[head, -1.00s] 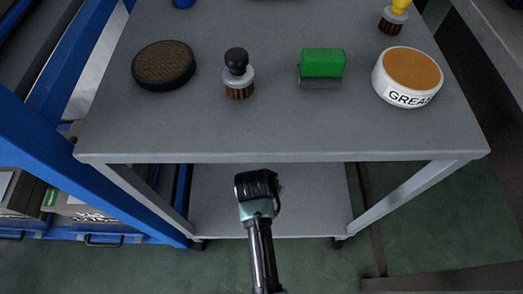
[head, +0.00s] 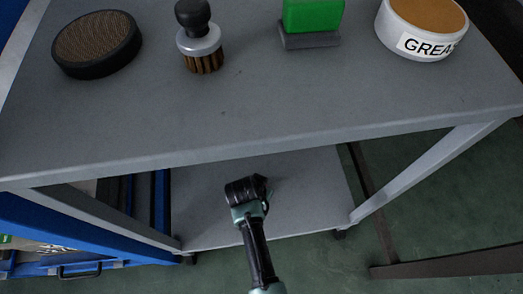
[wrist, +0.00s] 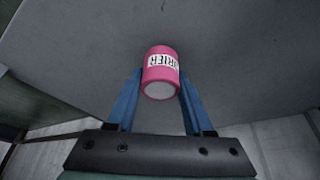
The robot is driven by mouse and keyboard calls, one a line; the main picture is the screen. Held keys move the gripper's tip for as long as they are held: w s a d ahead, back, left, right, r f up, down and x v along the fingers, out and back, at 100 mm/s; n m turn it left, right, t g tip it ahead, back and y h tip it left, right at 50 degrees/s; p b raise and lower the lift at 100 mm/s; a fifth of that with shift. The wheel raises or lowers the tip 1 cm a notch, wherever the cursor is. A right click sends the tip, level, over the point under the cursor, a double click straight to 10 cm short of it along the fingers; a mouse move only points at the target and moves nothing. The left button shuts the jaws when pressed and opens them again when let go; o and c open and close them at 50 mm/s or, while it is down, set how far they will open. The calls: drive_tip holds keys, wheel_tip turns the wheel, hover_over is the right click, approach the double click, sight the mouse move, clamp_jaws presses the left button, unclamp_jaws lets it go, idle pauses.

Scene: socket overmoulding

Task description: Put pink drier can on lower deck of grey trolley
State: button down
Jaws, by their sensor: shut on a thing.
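The pink drier can (wrist: 161,69) shows in the wrist view, with a white label and a pale round end facing the camera. My gripper (wrist: 160,76) is shut on it, one blue finger on each side. The grey trolley's lower deck (head: 305,190) shows in the head view below the top deck. My arm reaches forward in front of the lower deck in that view. The gripper fingers and can are hidden there. A grey panel lies behind the can in the wrist view; I cannot tell whether they touch.
The top deck (head: 270,110) overhangs the lower one. It carries a black round pad (head: 97,43), a brush (head: 200,45), a green-topped block (head: 312,20) and a grease tub (head: 425,30). Trolley legs stand at both sides. The visible part of the lower deck is bare.

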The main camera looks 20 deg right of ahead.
drive_tip(key=shift+w+f, duration=0.1)
drive_tip(key=shift+f, duration=0.1)
drive_tip(key=shift+f, duration=0.1)
drive_tip(key=shift+c, duration=1.5)
unclamp_jaws()
drive_tip(key=p+v, duration=0.7)
drive_tip(key=v, duration=0.5)
drive_tip(key=shift+p, duration=0.4)
